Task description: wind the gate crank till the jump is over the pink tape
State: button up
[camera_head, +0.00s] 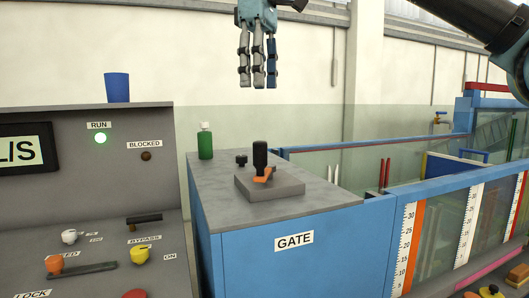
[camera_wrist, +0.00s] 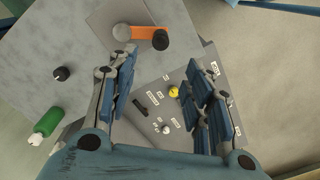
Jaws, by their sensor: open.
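The gate crank has an orange arm (camera_head: 264,175) and an upright black handle (camera_head: 260,155). It sits on a grey plate (camera_head: 285,187) on top of the blue cabinet labelled GATE (camera_head: 320,238). In the wrist view the orange arm (camera_wrist: 146,33) runs from a grey hub to the black handle (camera_wrist: 161,39), beyond my fingers. My gripper (camera_head: 258,84) points down, open and empty, well above the crank and apart from it. A pink strip (camera_head: 488,270) lies low along the flume at the right. I cannot make out the jump in the water.
A green bottle (camera_head: 205,141) and a small black knob (camera_head: 241,160) stand on the cabinet near the crank. The glass flume (camera_head: 440,232) with scales runs right.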

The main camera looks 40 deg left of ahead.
aim_at(261, 151)
notch_tip(261, 151, down, 16)
jog(key=shift+f, duration=0.1)
dwell(0.6)
grip_shut()
